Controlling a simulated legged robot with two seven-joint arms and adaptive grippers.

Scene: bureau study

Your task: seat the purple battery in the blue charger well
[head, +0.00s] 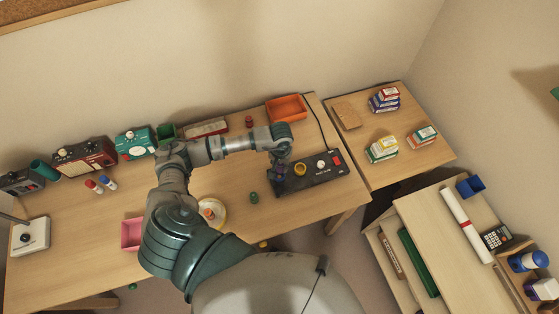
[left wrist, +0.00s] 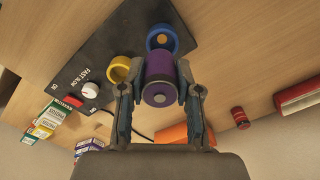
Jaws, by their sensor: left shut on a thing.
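The purple battery (left wrist: 158,82) is clasped upright between the two fingers of my left gripper (left wrist: 161,72) in the left wrist view. The blue charger well (left wrist: 165,38) is a ring just beyond the battery; the battery overlaps its near edge in the picture. I cannot tell how high the battery is above it. The charger (left wrist: 90,50) is a black panel with a yellow well (left wrist: 120,69), a white knob and a red switch. In the head view my left gripper (head: 281,174) is over the left end of the charger (head: 318,182), hiding the blue well. My right gripper is not in view.
A green battery (head: 254,197) stands on the desk left of the charger. A red battery (head: 249,121) and an orange tray (head: 287,108) are behind my arm. Small boxes (head: 382,149) stand on the side table.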

